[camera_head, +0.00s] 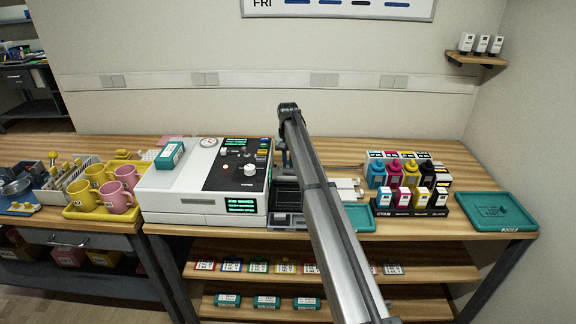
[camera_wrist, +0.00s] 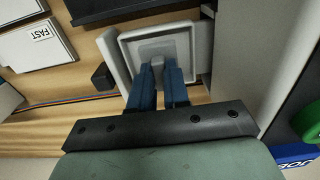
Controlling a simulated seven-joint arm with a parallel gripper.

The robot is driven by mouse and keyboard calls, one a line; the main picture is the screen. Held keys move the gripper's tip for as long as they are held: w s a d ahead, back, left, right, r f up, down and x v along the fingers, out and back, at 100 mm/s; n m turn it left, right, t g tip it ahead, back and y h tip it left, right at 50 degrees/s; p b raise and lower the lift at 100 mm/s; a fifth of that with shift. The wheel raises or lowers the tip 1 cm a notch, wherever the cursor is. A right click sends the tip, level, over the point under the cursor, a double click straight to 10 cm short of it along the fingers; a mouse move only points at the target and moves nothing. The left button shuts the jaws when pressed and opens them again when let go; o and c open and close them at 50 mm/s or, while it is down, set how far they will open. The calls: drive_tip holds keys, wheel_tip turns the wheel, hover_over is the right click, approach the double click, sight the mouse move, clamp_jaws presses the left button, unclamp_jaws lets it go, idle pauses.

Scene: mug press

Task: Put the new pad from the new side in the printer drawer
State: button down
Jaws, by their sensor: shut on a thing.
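The printer (camera_head: 205,185) is the white machine with a dark control panel, left of my arm. My gripper (camera_wrist: 159,75) has blue fingers, shut on a small grey tab (camera_wrist: 158,63) in the wrist view. The tab is at the middle of a pale grey square piece with a raised light rim (camera_wrist: 126,50). I cannot tell whether this piece is the new pad alone or a pad inside the drawer. In the head view, my gripper (camera_head: 283,155) is just right of the printer, partly hidden by my arm. A dark open tray-like part (camera_head: 286,196) lies below it.
A teal tray (camera_head: 358,218) is partly behind my arm, and another teal tray (camera_head: 495,212) is at the far right. Ink bottles (camera_head: 410,180) stand between them. Yellow and pink mugs (camera_head: 116,197) stand left of the printer. A teal box (camera_head: 169,155) lies on the printer.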

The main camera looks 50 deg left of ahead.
sight(288, 163)
drive_tip(key=shift+f, duration=1)
drive_tip(key=shift+f, duration=0.2)
drive_tip(key=c, duration=1.1)
unclamp_jaws()
wheel_tip(288, 163, up, 12)
drive_tip(key=shift+r, duration=0.2)
